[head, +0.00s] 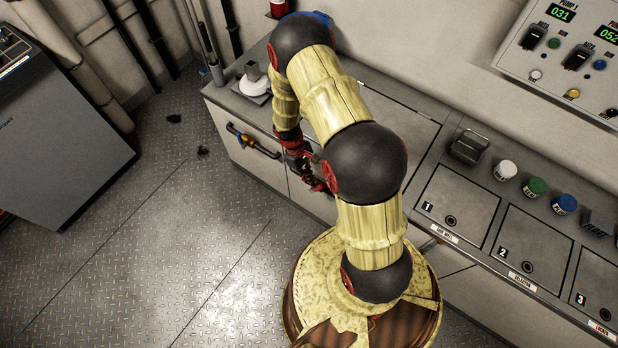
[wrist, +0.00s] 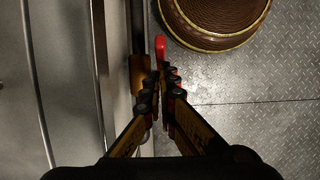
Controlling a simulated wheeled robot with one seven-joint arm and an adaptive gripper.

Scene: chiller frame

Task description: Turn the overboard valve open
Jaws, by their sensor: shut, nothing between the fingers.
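In the wrist view a red lever (wrist: 160,46) sticks up beside a brass-coloured pipe section (wrist: 141,75), which joins a dark pipe along the cabinet front. I cannot read a label that names it the overboard valve. My gripper (wrist: 160,77) is shut and empty, its fingertips right at the lower end of the red lever. I cannot tell whether they touch it. In the head view my gripper (head: 318,178) is low at the cabinet front, partly hidden by my arm, which hides the red lever there.
The cabinet top (head: 400,120) carries a white object (head: 252,84), jars and numbered lids at the right. A control panel (head: 575,55) hangs on the wall. A grey cabinet (head: 60,125) stands at the left. The metal floor (head: 150,240) between is mostly clear.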

